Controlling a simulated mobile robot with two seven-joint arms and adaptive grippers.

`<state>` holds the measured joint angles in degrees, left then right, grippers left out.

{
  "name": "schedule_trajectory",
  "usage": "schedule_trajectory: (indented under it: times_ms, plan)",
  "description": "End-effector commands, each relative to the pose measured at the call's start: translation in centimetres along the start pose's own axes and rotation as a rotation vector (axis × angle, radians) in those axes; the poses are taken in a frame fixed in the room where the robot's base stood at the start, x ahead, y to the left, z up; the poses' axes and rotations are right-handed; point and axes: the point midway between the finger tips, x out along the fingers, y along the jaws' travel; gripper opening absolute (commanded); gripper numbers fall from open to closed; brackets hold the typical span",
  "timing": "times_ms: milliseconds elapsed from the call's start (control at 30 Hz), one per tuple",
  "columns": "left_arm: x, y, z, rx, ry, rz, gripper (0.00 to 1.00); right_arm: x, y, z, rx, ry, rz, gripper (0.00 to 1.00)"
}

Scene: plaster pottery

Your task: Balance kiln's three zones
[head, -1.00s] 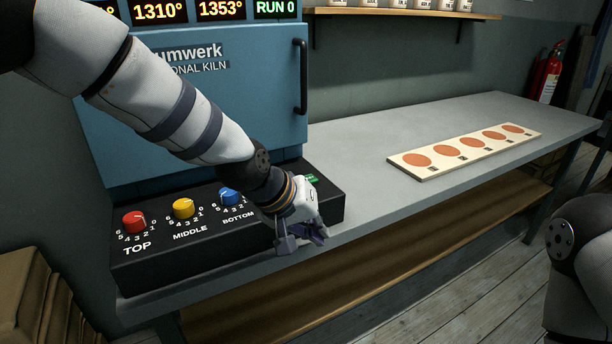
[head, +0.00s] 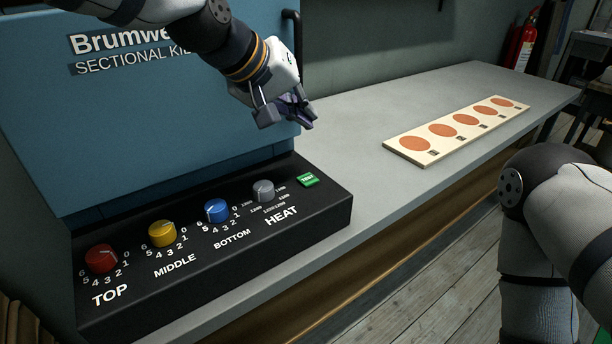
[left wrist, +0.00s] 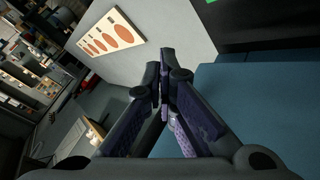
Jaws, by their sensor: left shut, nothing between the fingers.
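The black control panel (head: 330,213) sits on the bench in front of the blue kiln (head: 190,120). It carries a red TOP knob (head: 101,258), a yellow MIDDLE knob (head: 162,233), a blue BOTTOM knob (head: 216,210), a grey HEAT knob (head: 263,190) and a green button (head: 308,180). My left gripper (head: 300,122) is shut and empty, raised above the panel's back edge near the kiln's right side. Its closed fingers (left wrist: 163,80) show in the left wrist view. The kiln's temperature displays are out of view. My right arm is at the right; its gripper is out of view.
A pale board (head: 455,133) with several orange discs lies on the grey bench (head: 375,110). A red fire extinguisher (head: 521,45) hangs at the back right. The bench between panel and board is clear. The kiln door handle (head: 293,30) stands behind my left gripper.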

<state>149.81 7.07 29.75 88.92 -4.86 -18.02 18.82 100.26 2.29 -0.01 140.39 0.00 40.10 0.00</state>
Motion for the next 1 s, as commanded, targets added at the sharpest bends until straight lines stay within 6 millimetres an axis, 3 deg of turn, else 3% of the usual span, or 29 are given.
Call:
schedule_trajectory:
  times_ms: [500, 1000]
  plan:
    - [4.9, -3.6, 3.6, -0.004, -0.008, -0.002, 0.00, 2.1, 0.1, 1.8, 0.001, -0.077, 0.003, 0.40]
    - [6.1, -4.5, 4.5, 0.000, 0.000, 0.000, 0.00, 2.2, 0.1, 1.8, 0.000, -0.079, 0.003, 0.40]
